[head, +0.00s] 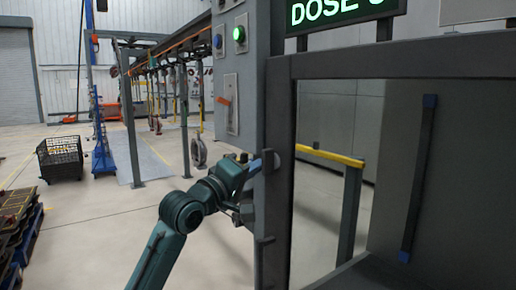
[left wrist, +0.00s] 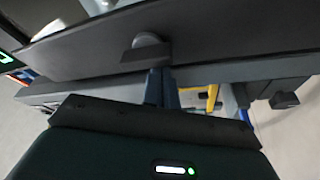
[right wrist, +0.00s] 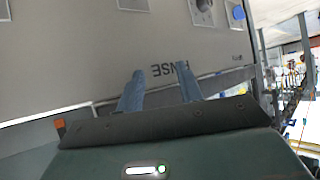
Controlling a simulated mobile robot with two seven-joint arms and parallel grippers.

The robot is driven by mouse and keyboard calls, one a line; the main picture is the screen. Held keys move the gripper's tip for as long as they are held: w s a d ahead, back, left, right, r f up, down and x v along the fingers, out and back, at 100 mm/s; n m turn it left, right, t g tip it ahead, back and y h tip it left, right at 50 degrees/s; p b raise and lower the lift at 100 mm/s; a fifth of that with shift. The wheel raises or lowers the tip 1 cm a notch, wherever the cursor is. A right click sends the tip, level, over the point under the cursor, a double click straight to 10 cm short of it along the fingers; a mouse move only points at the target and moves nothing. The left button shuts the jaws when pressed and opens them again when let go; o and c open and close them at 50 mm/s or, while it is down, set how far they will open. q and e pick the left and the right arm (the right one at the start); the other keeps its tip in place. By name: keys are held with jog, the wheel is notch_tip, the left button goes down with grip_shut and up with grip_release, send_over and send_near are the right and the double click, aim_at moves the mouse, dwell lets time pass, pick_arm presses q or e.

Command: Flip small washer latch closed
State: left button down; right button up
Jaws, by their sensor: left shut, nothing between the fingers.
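The washer's dark grey door frame (head: 278,215) stands at the middle of the head view. A latch with a pale round knob (head: 277,158) is on its upright; the knob also shows in the left wrist view (left wrist: 148,40), above a dark bracket (left wrist: 146,55). My left gripper (head: 268,163) is shut and empty, its blue fingertips at the latch. I cannot tell whether they touch it, and the fingers hide part of the latch. My right gripper (right wrist: 160,88) is open and empty, in front of a grey panel (right wrist: 165,45) with upside-down lettering. It is out of the head view.
A second dark bracket (head: 264,240) sits lower on the upright. A control panel with a green light (head: 239,34) stands above left. A dark bar handle (head: 420,180) is on the grey panel at right. A wire basket (head: 60,158) stands far left; the floor between is clear.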

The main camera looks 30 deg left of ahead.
pick_arm(q)
jog(key=shift+p, duration=0.35)
pick_arm(e)
jog(key=shift+r, duration=0.2)
pick_arm(q)
jog(key=shift+d+f, duration=0.1)
jog(key=shift+f, duration=0.05)
pick_arm(e)
jog(key=shift+d, duration=0.25)
pick_arm(q)
jog(key=shift+f+p, duration=0.15)
jog(key=shift+p, duration=0.15)
pick_arm(e)
jog(key=shift+s+f, duration=0.15)
jog(key=shift+a, duration=0.15)
